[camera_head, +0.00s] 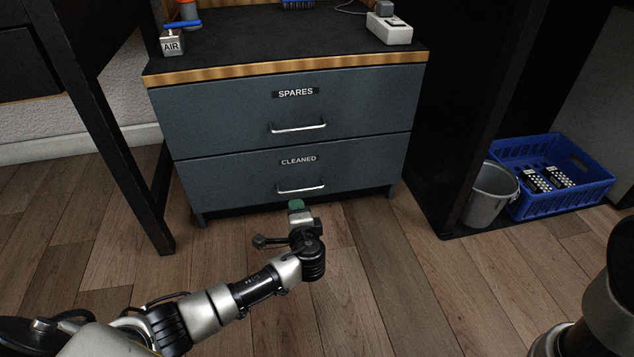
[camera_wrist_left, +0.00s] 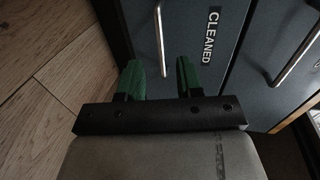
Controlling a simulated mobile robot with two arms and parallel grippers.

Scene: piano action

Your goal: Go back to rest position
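My left gripper (camera_head: 296,205) is in front of the lower drawer, labelled CLEANED (camera_head: 245,178), just below its handle (camera_head: 300,190). In the left wrist view my left gripper (camera_wrist_left: 159,80) has its two green fingers apart with nothing held between them. The CLEANED drawer handle (camera_wrist_left: 160,42) shows beyond the fingertips, and I cannot tell whether they touch it. The drawer looks closed. Part of my right arm shows at the lower right of the head view; its gripper is out of view.
The upper drawer, labelled SPARES (camera_head: 230,110), is closed. A small AIR block (camera_head: 172,44) and a white socket box (camera_head: 389,30) stand on the cabinet top. A grey bucket (camera_head: 489,195) and a blue crate (camera_head: 560,200) stand at right. The wooden floor in front is clear.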

